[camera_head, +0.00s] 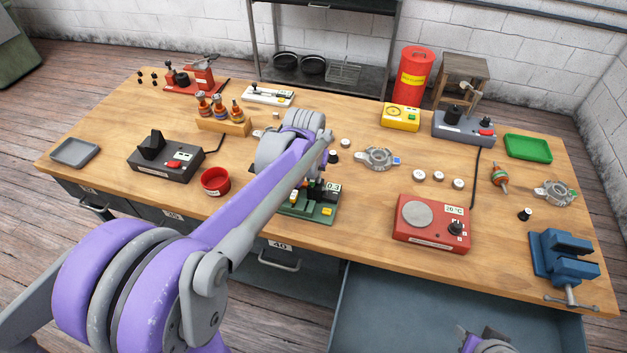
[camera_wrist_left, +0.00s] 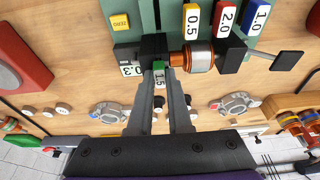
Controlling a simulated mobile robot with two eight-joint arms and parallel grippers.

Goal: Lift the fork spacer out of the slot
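The fork spacer (camera_wrist_left: 159,77) is a small green piece labelled 1.5. In the left wrist view it stands between the black block marked 0.3 (camera_wrist_left: 132,70) and the copper-wound rotor (camera_wrist_left: 198,56) of the green test fixture (camera_wrist_left: 146,15). My left gripper (camera_wrist_left: 161,84) has its fingertips on both sides of the spacer and appears shut on it. In the head view my left arm reaches over the fixture (camera_head: 322,213) and hides the gripper and most of the spacer's place. Part of my right arm (camera_head: 485,341) shows at the bottom edge; its fingers cannot be made out.
Other labelled spacers, 0.5 (camera_wrist_left: 192,20), 2.0 (camera_wrist_left: 227,18) and 1.0 (camera_wrist_left: 260,16), stand beside the rotor. A red hotplate (camera_head: 431,224) lies right of the fixture, a red bowl (camera_head: 215,181) left. An open drawer (camera_head: 400,310) juts out at the front.

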